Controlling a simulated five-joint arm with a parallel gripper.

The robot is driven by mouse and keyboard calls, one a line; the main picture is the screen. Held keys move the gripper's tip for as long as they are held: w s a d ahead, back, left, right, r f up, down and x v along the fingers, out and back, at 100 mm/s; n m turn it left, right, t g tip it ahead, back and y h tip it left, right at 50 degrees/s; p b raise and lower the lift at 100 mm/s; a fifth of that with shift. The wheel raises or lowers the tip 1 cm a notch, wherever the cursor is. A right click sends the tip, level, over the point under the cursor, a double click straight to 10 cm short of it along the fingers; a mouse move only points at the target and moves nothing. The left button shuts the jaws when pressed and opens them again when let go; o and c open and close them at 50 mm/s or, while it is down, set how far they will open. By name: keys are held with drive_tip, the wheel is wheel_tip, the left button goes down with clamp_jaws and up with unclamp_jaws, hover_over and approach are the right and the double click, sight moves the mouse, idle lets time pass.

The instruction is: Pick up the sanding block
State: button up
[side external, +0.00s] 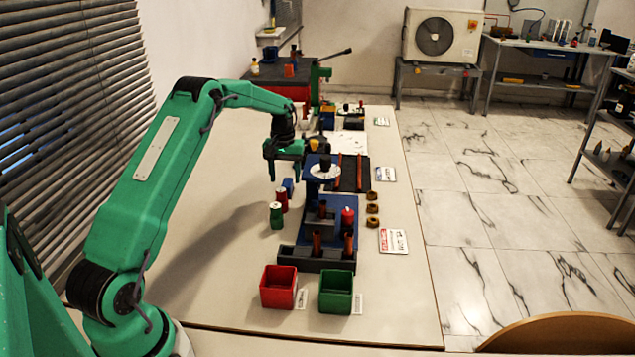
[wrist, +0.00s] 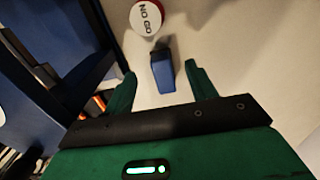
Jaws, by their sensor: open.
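A small blue block with a dark side, apparently the sanding block, stands on the pale table in the side view (side external: 288,186). It also shows in the wrist view (wrist: 164,76), between and slightly beyond the fingertips. My green gripper (side external: 284,174) points down above the block in the side view, with its fingers apart. In the wrist view my gripper (wrist: 159,72) is open and empty, one finger on either side of the block's picture. I cannot tell the exact height gap to the block.
A red cylinder with a white top reading NO GO (wrist: 146,17) stands close beside the block. A green can (side external: 276,216) is nearer the camera. A blue fixture (side external: 312,196) rises just right of the block. Red (side external: 278,294) and green bins (side external: 336,298) stand in front. Table left of the block is clear.

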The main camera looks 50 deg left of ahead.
sight(286, 187)
drive_tip(key=shift+f, duration=0.25)
drive_tip(key=shift+f, duration=2.45)
drive_tip(key=shift+c, duration=0.5)
drive_tip(key=c, duration=1)
